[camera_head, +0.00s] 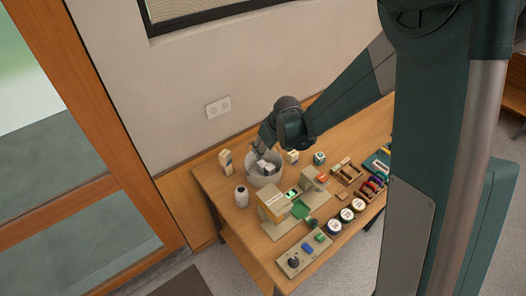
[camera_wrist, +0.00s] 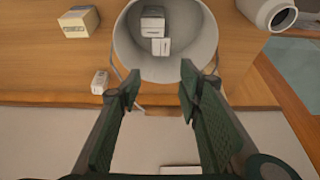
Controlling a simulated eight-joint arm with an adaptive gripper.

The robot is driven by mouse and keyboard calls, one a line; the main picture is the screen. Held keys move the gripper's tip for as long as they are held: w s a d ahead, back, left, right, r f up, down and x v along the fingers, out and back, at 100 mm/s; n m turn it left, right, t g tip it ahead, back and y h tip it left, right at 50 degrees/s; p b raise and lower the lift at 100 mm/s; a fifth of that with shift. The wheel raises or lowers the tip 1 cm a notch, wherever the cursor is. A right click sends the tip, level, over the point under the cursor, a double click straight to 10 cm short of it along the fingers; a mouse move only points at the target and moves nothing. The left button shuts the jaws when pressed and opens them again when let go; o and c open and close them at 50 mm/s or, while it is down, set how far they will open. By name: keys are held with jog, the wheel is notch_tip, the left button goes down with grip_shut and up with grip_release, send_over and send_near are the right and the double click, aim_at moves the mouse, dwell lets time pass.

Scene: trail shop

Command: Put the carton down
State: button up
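No carton is in my grip. My gripper (camera_wrist: 188,78) is open and empty, its two dark green fingers spread apart at the near rim of a pale round bin (camera_wrist: 205,62). In the head view my gripper (camera_head: 259,147) is over the back of the bin (camera_head: 264,181). Two white cartons (camera_wrist: 152,22) lie inside the bin. A small white carton-like piece (camera_wrist: 100,82) is outside it, near the table edge in the wrist view. Which carton the task means is not clear.
A cream box (camera_head: 226,161) and a white jar (camera_head: 241,196) stand left of the bin, with another small box (camera_head: 292,157) to its right. Tan devices, round tins and trays crowd the right of the wooden table (camera_head: 213,190). The wall is close behind.

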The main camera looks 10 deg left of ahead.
jog(key=v, duration=0.8)
jog(key=shift+r, duration=0.3)
dwell(0.6)
jog(key=shift+s, duration=0.1)
jog(key=s+d+r+m+t+h, duration=0.1)
jog(key=s+d+r+m, duration=0.1)
jog(key=s+d+r, duration=0.5)
jog(key=s+d+r+m+t, duration=0.1)
jog(key=s+d+r+m, duration=0.1)
jog(key=s+d+r, duration=0.45)
jog(key=s+d+r+m+t+h, duration=0.2)
jog(key=s+d+m, duration=0.3)
jog(key=s+d, duration=1)
jog(key=shift+s+d+r, duration=0.3)
jog(key=shift+s+r, duration=0.15)
jog(key=shift+r, duration=0.15)
